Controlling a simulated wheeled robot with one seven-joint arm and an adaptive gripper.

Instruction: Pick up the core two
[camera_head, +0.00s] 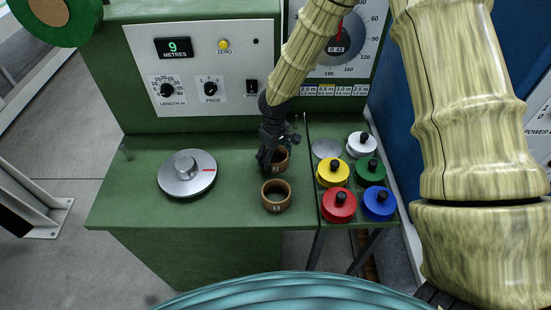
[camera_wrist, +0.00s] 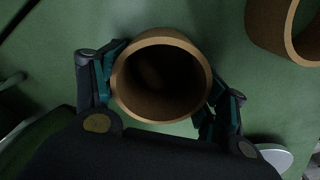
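Two brown ring-shaped cores stand upright on the green bench. The rear core (camera_head: 281,159) is partly hidden by my gripper (camera_head: 268,158). The front core (camera_head: 276,195) stands clear, with small pale marks on its side that I cannot read, so I cannot tell which is core two. In the wrist view, one core (camera_wrist: 161,77) sits between the fingers of my gripper (camera_wrist: 162,92), one finger on each side. I see no clear gap, but cannot tell whether they press on it. The other core (camera_wrist: 282,25) shows at the upper right.
A silver disc with a knob (camera_head: 187,173) lies to the left on the bench. Several knobbed weights, such as the yellow one (camera_head: 333,172) and the red one (camera_head: 339,205), stand to the right. A control panel (camera_head: 205,70) rises behind. Bench between disc and cores is clear.

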